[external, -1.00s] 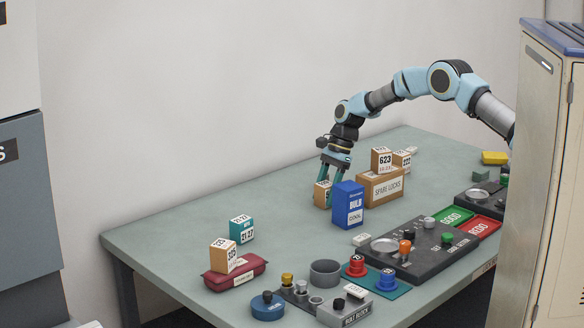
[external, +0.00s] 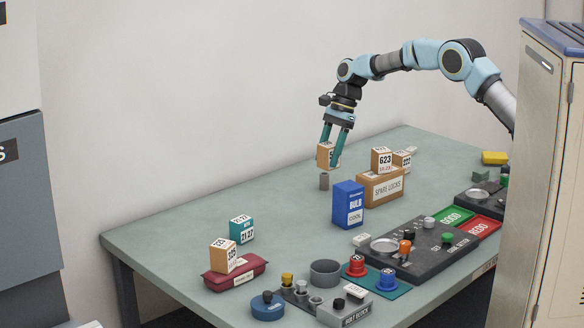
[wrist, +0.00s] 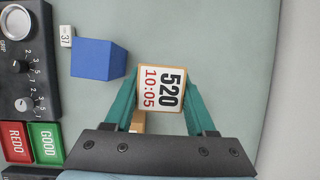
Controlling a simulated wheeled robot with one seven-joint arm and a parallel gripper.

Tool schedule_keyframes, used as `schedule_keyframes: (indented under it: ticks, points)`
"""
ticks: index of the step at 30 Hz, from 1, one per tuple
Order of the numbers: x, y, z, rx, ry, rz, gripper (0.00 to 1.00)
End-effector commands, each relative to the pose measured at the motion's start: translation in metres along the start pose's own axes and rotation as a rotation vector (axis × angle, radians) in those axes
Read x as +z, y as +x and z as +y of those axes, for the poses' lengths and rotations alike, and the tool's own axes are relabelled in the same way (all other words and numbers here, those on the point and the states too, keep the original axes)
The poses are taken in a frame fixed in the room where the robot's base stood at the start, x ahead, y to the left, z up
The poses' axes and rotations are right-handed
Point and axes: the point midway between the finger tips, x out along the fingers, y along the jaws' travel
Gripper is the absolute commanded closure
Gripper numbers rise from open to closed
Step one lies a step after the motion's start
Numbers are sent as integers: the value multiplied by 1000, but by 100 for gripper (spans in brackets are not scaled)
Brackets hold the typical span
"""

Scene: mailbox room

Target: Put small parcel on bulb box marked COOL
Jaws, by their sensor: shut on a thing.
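A small parcel (external: 326,156), a tan box with a white label, is held between the teal fingers of my gripper (external: 334,150). The blue bulb box marked COOL (external: 348,207) stands upright on the table, to the right of and nearer than the parcel. In the wrist view its plain blue top (wrist: 95,58) is to the left of the parcel, apart from it. Nothing lies on that top.
The SPARE LOCKS box (external: 380,189) stands just right of the bulb box, with a parcel marked 623 (external: 381,160) on top. A dark control panel (external: 418,246) lies in front.

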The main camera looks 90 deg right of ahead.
Motion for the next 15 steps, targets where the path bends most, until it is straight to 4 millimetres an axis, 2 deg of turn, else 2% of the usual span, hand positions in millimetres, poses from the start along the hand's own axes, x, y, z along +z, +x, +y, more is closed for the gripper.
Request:
schedule_keyframes:
  ticks: [1,6,12,15]
  points:
    - [12,-16,11,2,-12,1,100]
    - [38,-48,53,14,-39,1,100]
    - [54,-70,92,23,-58,-1,100]
    - [56,-72,101,27,-62,-2,100]
